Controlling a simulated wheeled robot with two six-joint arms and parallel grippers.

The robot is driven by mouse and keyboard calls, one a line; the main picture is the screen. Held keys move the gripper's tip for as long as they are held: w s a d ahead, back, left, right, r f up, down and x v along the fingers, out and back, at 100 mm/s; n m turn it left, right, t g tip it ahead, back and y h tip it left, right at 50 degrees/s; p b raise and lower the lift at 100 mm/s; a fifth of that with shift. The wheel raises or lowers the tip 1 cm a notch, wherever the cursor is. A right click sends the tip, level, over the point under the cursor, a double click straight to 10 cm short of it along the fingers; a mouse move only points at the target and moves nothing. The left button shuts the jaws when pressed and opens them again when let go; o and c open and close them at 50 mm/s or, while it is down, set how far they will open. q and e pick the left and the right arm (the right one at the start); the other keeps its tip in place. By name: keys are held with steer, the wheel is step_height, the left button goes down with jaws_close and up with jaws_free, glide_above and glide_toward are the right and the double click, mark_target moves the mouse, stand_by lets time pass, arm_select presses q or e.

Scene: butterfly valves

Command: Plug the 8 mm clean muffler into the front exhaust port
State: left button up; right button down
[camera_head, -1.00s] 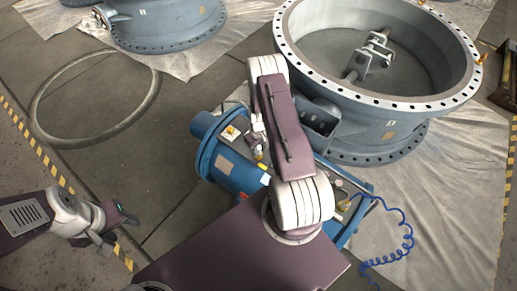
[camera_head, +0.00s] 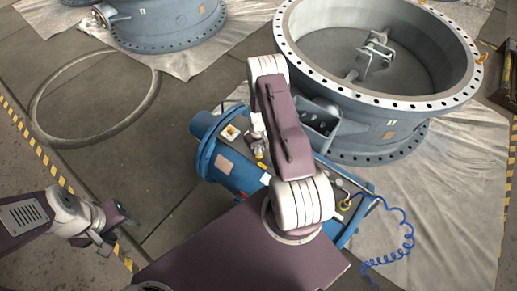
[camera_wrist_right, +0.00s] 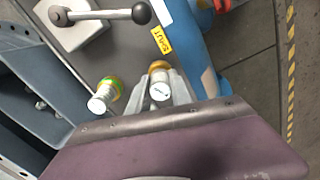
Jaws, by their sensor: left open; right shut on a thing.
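In the right wrist view my right gripper (camera_wrist_right: 166,92) is shut on a small silver-grey muffler (camera_wrist_right: 160,84) with a brass-coloured far end. A second small silver cylinder (camera_wrist_right: 98,103) with a green and orange band stands to its left, apart from the fingers. I cannot tell which port is the front exhaust port; no gap or contact at the held part's far end is clear. In the head view the right gripper (camera_head: 259,146) is over the blue actuator (camera_head: 232,170), partly hidden by my arm. My left gripper (camera_head: 118,228) is open and empty at lower left.
A lever with a black knob (camera_wrist_right: 141,13) on a grey block and a yellow SHUT tag (camera_wrist_right: 161,40) lie close to the right gripper. The large flanged valve body (camera_head: 375,125) stands behind my right arm. A coiled blue hose (camera_head: 405,230) lies at right.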

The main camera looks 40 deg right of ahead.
mark_target(259, 148)
steer(key=shift+f+b, duration=0.35)
steer(key=shift+f, duration=0.05)
stand_by(0.4)
steer(key=c, duration=1.1)
jaws_free()
steer(key=o, duration=0.5)
steer(key=shift+r, duration=0.1)
steer(key=shift+r+p, duration=3)
steer(key=shift+r, duration=0.75)
